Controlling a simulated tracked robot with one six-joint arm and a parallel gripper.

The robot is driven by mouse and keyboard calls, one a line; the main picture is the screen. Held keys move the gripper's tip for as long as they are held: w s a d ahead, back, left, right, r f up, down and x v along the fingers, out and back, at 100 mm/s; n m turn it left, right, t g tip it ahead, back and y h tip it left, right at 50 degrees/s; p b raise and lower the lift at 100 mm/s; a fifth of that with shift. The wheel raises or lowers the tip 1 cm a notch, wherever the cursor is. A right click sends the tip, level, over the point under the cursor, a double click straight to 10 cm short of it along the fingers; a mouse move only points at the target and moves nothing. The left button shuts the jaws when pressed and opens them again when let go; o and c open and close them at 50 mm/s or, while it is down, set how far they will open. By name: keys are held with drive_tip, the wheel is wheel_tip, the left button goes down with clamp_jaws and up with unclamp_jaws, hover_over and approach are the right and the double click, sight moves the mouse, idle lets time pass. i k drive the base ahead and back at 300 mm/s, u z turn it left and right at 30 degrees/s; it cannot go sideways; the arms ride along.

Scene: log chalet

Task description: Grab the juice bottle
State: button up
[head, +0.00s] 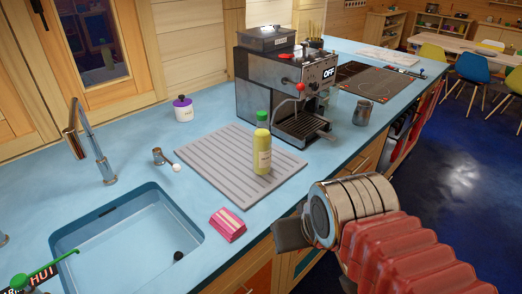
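A coffee machine (270,92) stands close behind the bottle. A pink packet (227,225) lies in front of the mat. The sink (125,240) and tap (90,140) are at left. A metal cup (362,112) and a black hob (375,82) are at right.

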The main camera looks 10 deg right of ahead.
sight(262, 138)
drive_tip(key=u, duration=4.25)
drive_tip(key=k, duration=0.9)
drive_tip(key=u, duration=0.1)
